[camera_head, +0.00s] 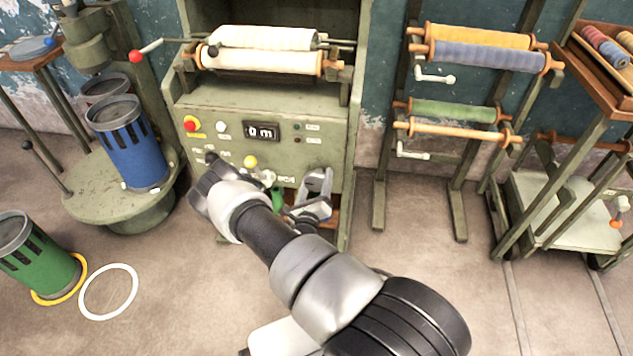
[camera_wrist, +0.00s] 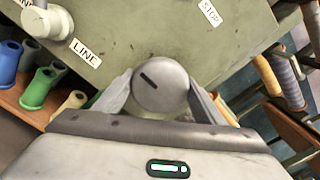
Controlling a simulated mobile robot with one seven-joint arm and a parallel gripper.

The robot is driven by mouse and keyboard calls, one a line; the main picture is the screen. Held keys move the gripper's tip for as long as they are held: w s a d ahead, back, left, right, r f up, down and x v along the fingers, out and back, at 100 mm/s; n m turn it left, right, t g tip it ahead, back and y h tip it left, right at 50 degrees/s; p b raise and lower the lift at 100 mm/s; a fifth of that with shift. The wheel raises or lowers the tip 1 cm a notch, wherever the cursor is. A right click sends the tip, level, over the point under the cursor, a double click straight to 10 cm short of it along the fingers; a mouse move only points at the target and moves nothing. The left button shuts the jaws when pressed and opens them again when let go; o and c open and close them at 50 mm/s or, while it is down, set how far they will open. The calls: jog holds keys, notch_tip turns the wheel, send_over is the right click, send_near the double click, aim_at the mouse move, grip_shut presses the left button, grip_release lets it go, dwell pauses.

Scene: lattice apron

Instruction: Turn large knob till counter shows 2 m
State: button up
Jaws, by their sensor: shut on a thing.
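The green machine (camera_head: 345,117) stands at the back centre with two white rolls on top. Its counter (camera_head: 262,131) reads "0 m" in the head view. In the wrist view a round grey knob (camera_wrist: 160,88) with a dark pointer mark sits between the two fingers of my gripper (camera_wrist: 165,100), and they are shut on it. The mark slants from upper left to lower right. In the head view my gripper (camera_head: 316,190) is at the lower right of the machine's front, and the knob is hidden there.
The panel also has a red button (camera_head: 190,125), a white button (camera_head: 222,127) and a yellow knob (camera_head: 250,161). The wrist view shows a pale knob (camera_wrist: 48,25) near a "LINE" label and several spools on a shelf below. A blue canister (camera_head: 135,150) stands left.

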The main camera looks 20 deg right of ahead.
jog(key=shift+m, duration=0.3)
jog(key=m+p, duration=0.1)
jog(key=m, duration=0.2)
jog(key=m+p, duration=0.1)
jog(key=m, duration=0.2)
jog(key=shift+m, duration=0.3)
jog(key=m+p, duration=0.2)
jog(key=m, duration=0.4)
jog(key=shift+s+p, duration=0.1)
jog(key=shift+p, duration=0.2)
jog(key=m+p, duration=0.2)
jog(key=m, duration=0.3)
jog(key=shift+a+m, duration=0.1)
jog(key=shift+m, duration=0.3)
jog(key=shift+m+p, duration=0.75)
jog(key=shift+m, duration=1.55)
jog(key=shift+f, duration=0.1)
jog(key=o, duration=1.1)
jog(key=shift+c, duration=0.2)
